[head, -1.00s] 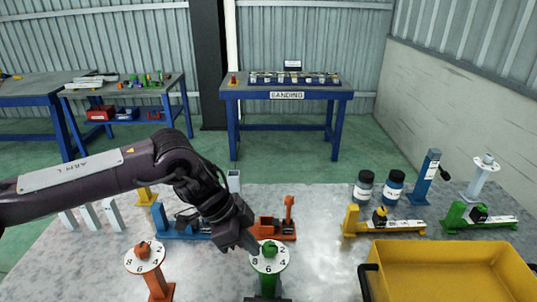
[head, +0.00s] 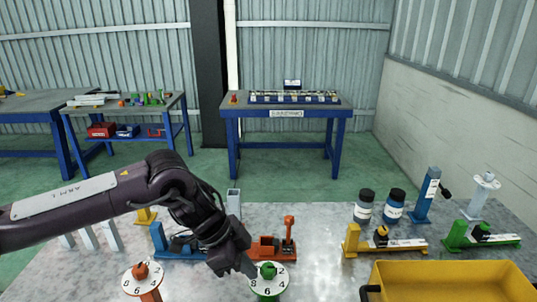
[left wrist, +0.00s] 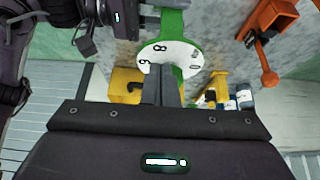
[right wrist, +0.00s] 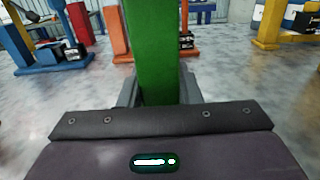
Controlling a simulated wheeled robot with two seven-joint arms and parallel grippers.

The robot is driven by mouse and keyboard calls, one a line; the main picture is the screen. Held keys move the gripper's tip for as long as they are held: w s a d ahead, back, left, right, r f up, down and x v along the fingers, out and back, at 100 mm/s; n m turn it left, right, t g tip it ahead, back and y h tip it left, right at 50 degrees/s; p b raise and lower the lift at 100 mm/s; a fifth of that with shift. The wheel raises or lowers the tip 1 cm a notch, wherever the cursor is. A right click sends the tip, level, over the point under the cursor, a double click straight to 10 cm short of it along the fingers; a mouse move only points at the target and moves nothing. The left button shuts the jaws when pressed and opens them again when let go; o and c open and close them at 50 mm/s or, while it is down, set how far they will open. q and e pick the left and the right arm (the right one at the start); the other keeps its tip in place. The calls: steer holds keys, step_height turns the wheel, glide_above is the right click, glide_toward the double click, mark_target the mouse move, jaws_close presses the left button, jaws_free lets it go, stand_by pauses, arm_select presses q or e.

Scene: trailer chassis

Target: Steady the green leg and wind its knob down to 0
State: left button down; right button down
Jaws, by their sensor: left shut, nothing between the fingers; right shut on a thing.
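The green leg's round white dial (head: 268,286) with its green knob (head: 268,270) is at the bottom middle of the head view. The numbers 8, 6 and 4 show there; the exact pointer reading is unclear. My left gripper (head: 251,269) is shut and empty, its tips beside the knob's left side; I cannot tell whether they touch. My right gripper (right wrist: 158,92) is shut on the green leg's post (right wrist: 153,45), which looks upright in the right wrist view.
An orange leg with a dial (head: 142,280) stands to the left. A yellow bin (head: 450,282), yellow stand (head: 385,242), green stand (head: 480,235) and two bottles (head: 364,206) are on the right.

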arm_select(q)
step_height(320, 180, up, 6)
steer(key=shift+f, duration=0.1)
stand_by(0.4)
steer(key=shift+w, duration=0.1)
steer(key=shift+w+d+f+y, duration=0.1)
steer(key=shift+w+f+y, duration=0.35)
steer(key=shift+f, duration=0.5)
steer(key=shift+w+d+f+y, duration=0.15)
steer(key=shift+w+f+y, duration=0.3)
steer(key=shift+f, duration=0.55)
steer(key=shift+w+d+f+y, duration=0.1)
steer(key=shift+w+f+y, duration=0.35)
steer(key=shift+f, duration=0.5)
steer(key=shift+s+d, duration=0.2)
steer(key=shift+d, duration=0.15)
